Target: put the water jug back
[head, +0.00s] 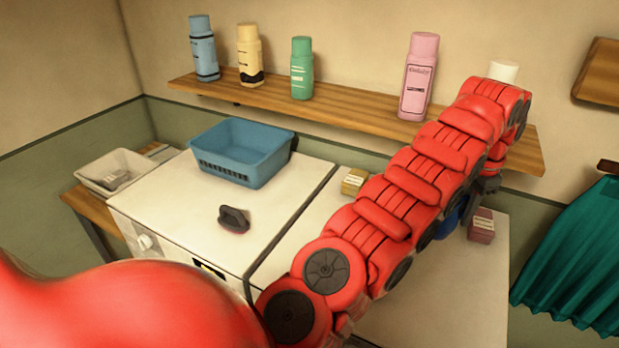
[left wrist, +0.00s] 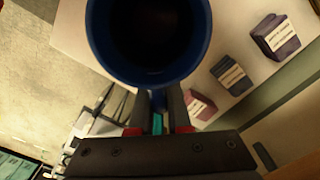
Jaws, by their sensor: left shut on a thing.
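The water jug shows in the left wrist view as a blue round-mouthed vessel (left wrist: 150,75), seen into its dark opening. My left gripper (left wrist: 160,108) is shut on it at its near side, where a teal strip shows between the fingers. In the head view only a small blue part (head: 450,222) of it shows behind my red left arm, above or on the white top at the right. The left gripper (head: 478,200) is mostly hidden there by the arm. I cannot tell whether the jug touches the surface. My right gripper is not in view.
A dark red box (head: 481,226) stands close beside the jug; a yellowish box (head: 354,181) is left of my arm. A blue basket (head: 262,172) and dark object (head: 233,219) are on the white machine (head: 170,208). Bottles stand on the wooden shelf (head: 350,119). A teal curtain (head: 580,260) hangs right.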

